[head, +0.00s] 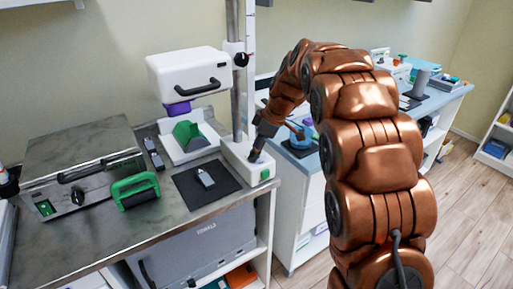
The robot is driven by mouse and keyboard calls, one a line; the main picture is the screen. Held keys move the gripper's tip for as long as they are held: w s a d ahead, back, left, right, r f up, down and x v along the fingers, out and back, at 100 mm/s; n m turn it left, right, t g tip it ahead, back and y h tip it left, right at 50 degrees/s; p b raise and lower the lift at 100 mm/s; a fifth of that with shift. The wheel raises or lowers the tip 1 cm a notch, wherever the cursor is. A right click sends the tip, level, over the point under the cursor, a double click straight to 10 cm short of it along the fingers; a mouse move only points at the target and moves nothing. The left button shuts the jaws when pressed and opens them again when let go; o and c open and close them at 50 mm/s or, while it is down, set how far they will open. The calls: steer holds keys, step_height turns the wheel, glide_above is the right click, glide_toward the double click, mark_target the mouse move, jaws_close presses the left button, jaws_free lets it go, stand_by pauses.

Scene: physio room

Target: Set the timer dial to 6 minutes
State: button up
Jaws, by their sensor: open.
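My gripper (255,152) is at the end of the copper-coloured arm, pointing down at the white base box (238,158) of the column-mounted device. Its fingertips are at the top of this box, near its right end. They look small and dark here, and the gap between them cannot be made out. I cannot make out a timer dial or its scale; a dial under the fingertips would be hidden by them. A green button (265,174) shows on the box's front face, just below and right of my gripper. A black knob (78,196) is on the front of the steel box.
A dark mat (192,194) with a small grey item lies left of the base box. A green-handled tool (135,190) and steel box (85,165) stand further left.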

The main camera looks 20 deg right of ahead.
steer(key=shift+c, duration=0.3)
jaws_close()
steer(key=shift+m+b, duration=0.35)
steer(key=shift+m, duration=0.05)
steer(key=m+t+b, duration=0.1)
steer(key=m, duration=0.2)
steer(key=shift+s+a+h, duration=0.1)
steer(key=shift+h, duration=0.3)
steer(key=m, duration=0.2)
steer(key=m+t+h, duration=0.1)
steer(key=m, duration=0.1)
steer(key=shift+m+h, duration=0.3)
steer(key=m+h, duration=0.1)
steer(key=m, duration=0.1)
steer(key=m+h, duration=0.1)
steer(key=m, duration=0.2)
steer(key=shift+a+r+t+p, duration=0.1)
steer(key=shift+a+t+p, duration=0.05)
steer(key=shift+t+p, duration=0.2)
steer(key=shift+m+h+p, duration=0.3)
steer(key=shift+m+h, duration=0.3)
steer(key=shift+m, duration=1.2)
